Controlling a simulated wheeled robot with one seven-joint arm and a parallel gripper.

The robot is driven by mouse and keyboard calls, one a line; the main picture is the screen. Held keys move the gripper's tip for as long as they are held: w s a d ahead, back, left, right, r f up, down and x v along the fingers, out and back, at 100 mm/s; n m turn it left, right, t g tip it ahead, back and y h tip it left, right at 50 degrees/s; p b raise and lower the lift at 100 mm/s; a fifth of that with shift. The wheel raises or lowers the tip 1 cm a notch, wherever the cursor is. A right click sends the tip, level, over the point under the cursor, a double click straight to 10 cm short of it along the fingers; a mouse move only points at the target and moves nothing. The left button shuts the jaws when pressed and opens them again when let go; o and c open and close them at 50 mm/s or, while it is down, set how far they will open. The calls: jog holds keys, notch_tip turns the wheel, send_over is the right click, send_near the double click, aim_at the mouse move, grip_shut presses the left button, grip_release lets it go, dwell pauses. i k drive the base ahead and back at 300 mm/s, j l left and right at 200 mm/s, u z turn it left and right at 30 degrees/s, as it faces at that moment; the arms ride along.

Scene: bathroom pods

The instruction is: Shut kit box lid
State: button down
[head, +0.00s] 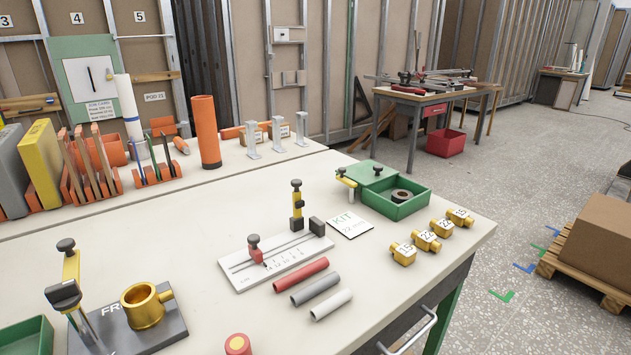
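The green kit box (405,211) stands near the far right part of the white workbench. Its flat green lid (375,172) covers only the back left part, so the front right part is open from above. A dark roll (402,195) shows inside the open part. A yellow piece with a dark knob (341,172) is at the lid's left edge; I cannot tell how it is attached. A white card marked KIT (350,225) lies in front of the box. My gripper is not in view.
Several numbered brass fittings (427,240) lie right of the card. A white scale fixture (275,259) with upright knobs and three short tubes (315,290) lie left of them. A brass ring fixture (145,304) stands front left. The bench's right edge is close to the box.

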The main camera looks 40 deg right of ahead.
aim_at(368, 172)
jog(key=z, duration=0.75)
jog(key=i+l+z, duration=1)
jog(key=i+z, duration=0.75)
jog(key=i, duration=0.2)
jog(key=i+u, duration=0.4)
jog(key=i, duration=0.25)
jog(key=i+u, duration=0.15)
jog(key=u, duration=0.25)
jog(key=i+u, duration=0.15)
jog(key=u, duration=0.2)
jog(key=i+u, duration=0.1)
jog(key=u, duration=0.3)
jog(key=i+u, duration=0.15)
jog(key=u, duration=0.25)
jog(key=i+j+u, duration=0.1)
jog(key=u, duration=0.3)
jog(key=j, duration=0.1)
